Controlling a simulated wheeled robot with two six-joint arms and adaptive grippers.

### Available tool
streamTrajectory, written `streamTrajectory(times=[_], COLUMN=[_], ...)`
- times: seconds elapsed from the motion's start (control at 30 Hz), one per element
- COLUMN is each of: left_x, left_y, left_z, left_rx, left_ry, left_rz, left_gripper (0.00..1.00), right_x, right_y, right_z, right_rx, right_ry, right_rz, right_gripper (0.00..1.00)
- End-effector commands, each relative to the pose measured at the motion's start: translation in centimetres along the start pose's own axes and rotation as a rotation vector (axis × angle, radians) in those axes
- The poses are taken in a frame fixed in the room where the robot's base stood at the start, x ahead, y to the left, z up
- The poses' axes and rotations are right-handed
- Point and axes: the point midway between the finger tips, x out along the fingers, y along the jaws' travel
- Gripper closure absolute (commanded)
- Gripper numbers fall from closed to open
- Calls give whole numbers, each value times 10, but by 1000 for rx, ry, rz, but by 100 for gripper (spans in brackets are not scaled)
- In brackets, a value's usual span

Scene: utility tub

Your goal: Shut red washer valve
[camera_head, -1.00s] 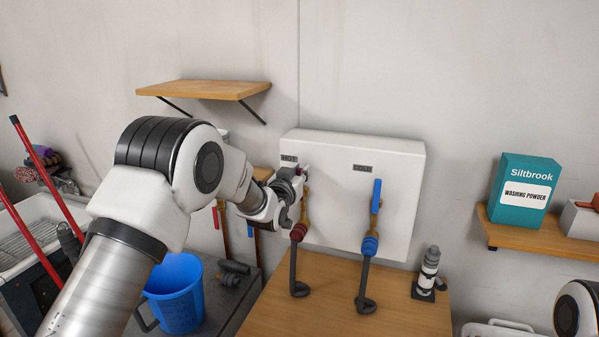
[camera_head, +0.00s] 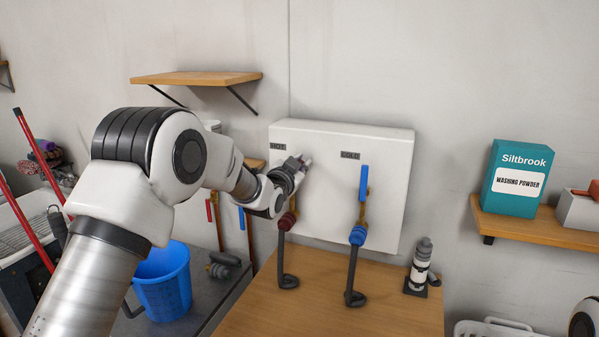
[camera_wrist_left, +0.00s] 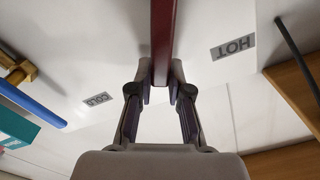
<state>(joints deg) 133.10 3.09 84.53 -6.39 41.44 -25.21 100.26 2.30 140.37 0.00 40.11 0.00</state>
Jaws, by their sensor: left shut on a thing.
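The red washer valve is on the left of the white wall box (camera_head: 393,205), under the HOT label (camera_head: 278,147). In the head view, my left gripper (camera_head: 304,162) covers most of its lever. In the left wrist view, the red lever (camera_wrist_left: 163,35) runs down between my left fingertips (camera_wrist_left: 161,86), which are shut on it. The dark red hose collar (camera_head: 287,220) shows below the valve. The cold valve's blue lever (camera_head: 364,183) stands upright to the right, apart from my gripper.
A wooden counter (camera_head: 320,315) lies below the box, with a grey-white fitting (camera_head: 420,267) on it. A blue bucket (camera_head: 164,285) stands lower left. A wooden shelf (camera_head: 195,78) is above. Washing powder (camera_head: 517,180) stands on the right shelf.

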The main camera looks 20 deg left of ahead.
Motion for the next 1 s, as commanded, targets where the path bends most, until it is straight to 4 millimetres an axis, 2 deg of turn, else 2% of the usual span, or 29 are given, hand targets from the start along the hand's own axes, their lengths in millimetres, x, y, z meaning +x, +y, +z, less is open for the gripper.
streamTrajectory(times=[0.03, 0.4, 1.0], left_x=[0, 0, 1], left_y=[6, 30, 58], left_z=[5, 10, 30], left_rx=[41, 393, 922], left_ry=[2, 3, 3], left_rz=[0, -3, -7], left_gripper=[100, 100, 100], right_x=[12, 52, 104], right_y=[0, 0, 1], right_z=[0, 0, 0], right_rx=[0, 0, 0], right_ry=[0, 0, 0], right_rz=[0, 0, 0], right_gripper=[60, 60, 60])
